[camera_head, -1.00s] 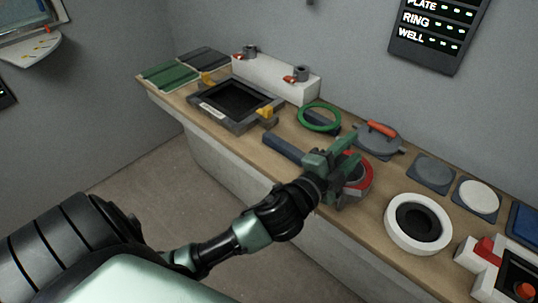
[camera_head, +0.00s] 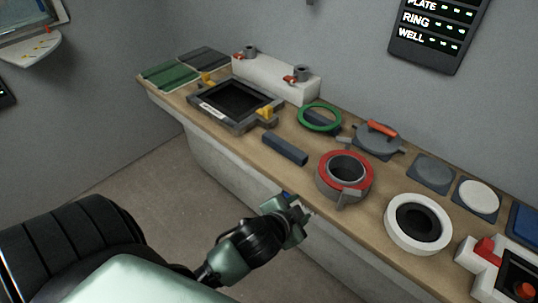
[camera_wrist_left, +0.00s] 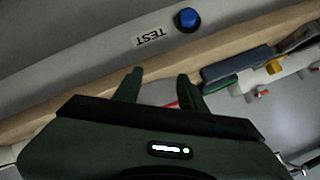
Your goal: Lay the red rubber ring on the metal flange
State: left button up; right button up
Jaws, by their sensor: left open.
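The red rubber ring (camera_head: 327,173) lies flat on top of the round grey metal flange (camera_head: 327,190) near the middle of the bench, around its central opening. It looks roughly centred; whether it sits fully in place all round I cannot tell. My left gripper (camera_head: 296,203) is apart from both, in front of the bench edge and to the left of the flange. In the left wrist view the two fingers of my left gripper (camera_wrist_left: 159,88) are spread with nothing held between them. My right gripper is in neither view.
A green ring (camera_head: 305,123) lies behind the flange, a dark blue bar (camera_head: 285,149) to its left. A white ring-shaped part (camera_head: 393,232) stands to its right, and a lid with an orange handle (camera_head: 381,129) behind. The wrist view shows a blue button (camera_wrist_left: 187,19) labelled TEST.

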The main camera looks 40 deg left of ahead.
pick_arm(q)
jog(key=s+d+f+n+g+h, duration=0.1)
jog(key=s+f+n+g, duration=0.45)
jog(key=s+f, duration=0.8)
jog(key=s+f+m+g, duration=0.1)
jog(key=s+f, duration=0.2)
jog(key=f, duration=0.9)
jog(key=s+f+m+g, duration=0.15)
jog(key=s+f, duration=0.25)
jog(key=f, duration=0.8)
jog(key=s+a+f+g, duration=0.1)
jog(key=s+a+f, duration=0.1)
jog(key=s+f, duration=0.9)
jog(key=s, duration=0.4)
jog(key=shift+a+n+g, duration=0.3)
jog(key=shift+a, duration=0.1)
